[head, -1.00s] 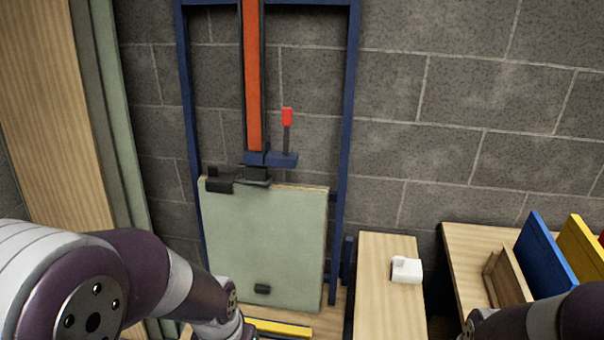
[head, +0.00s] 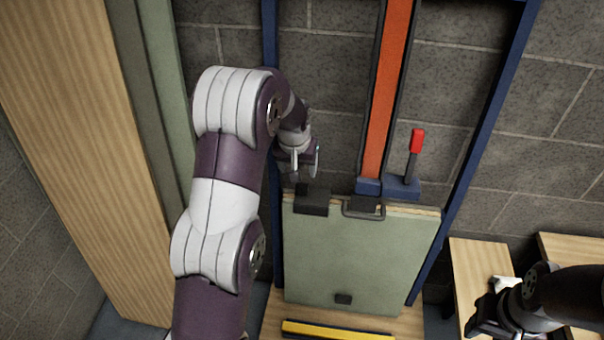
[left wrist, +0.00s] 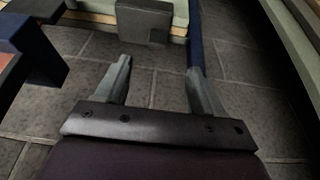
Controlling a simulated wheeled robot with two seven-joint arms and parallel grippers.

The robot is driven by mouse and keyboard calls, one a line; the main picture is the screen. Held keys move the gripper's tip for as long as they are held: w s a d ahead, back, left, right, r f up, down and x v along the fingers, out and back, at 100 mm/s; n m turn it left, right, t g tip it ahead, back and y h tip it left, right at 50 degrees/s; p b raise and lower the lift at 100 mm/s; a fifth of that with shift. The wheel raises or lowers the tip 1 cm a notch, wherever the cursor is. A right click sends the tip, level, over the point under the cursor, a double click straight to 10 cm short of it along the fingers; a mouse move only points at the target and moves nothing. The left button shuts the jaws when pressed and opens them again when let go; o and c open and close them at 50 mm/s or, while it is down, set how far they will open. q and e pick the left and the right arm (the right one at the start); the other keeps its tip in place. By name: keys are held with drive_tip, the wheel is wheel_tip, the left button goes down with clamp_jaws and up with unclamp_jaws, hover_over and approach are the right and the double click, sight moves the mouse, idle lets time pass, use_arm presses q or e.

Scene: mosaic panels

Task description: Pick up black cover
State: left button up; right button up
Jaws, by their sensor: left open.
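The black cover (head: 311,199) is a small dark block on the top edge of the pale green panel (head: 355,260), near its left corner. It also shows in the left wrist view as a dark grey block (left wrist: 143,24) at the top. My left gripper (head: 305,166) is open and empty, just above and slightly left of the cover, apart from it. Its two fingers (left wrist: 158,68) point toward the cover in the left wrist view. My right gripper (head: 484,316) is low at the right, partly in front of a white object (head: 503,285); its jaw state is unclear.
A blue frame with an orange upright (head: 386,100) stands behind the panel against a block wall. A red-tipped lever (head: 416,142) and a dark handle (head: 364,209) are right of the cover. A yellow bar (head: 337,330) lies below. Tall boards (head: 75,130) lean at the left.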

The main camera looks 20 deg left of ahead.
sight(302, 185)
use_arm(q)
drive_tip(key=p+x, duration=0.1)
drive_tip(key=x, duration=0.1)
drive_tip(key=p+x, duration=0.1)
drive_tip(key=x, duration=0.2)
drive_tip(key=w+x, duration=0.1)
drive_tip(key=x, duration=0.2)
drive_tip(key=shift+r+p, duration=0.1)
drive_tip(key=shift+p, duration=0.3)
drive_tip(key=x, duration=0.1)
drive_tip(key=p+x, duration=0.1)
drive_tip(key=x, duration=0.1)
drive_tip(key=shift+s+f+p, duration=0.2)
drive_tip(key=shift+f+p, duration=0.1)
drive_tip(key=shift+w+f, duration=0.1)
drive_tip(key=shift+f, duration=0.1)
drive_tip(key=c, duration=1.1)
use_arm(e)
drive_tip(key=r, duration=0.1)
drive_tip(key=d+r, duration=0.1)
drive_tip(key=r, duration=0.3)
drive_tip(key=shift+s+d+r, duration=0.1)
drive_tip(key=shift+s+d, duration=0.1)
drive_tip(key=shift+s, duration=0.15)
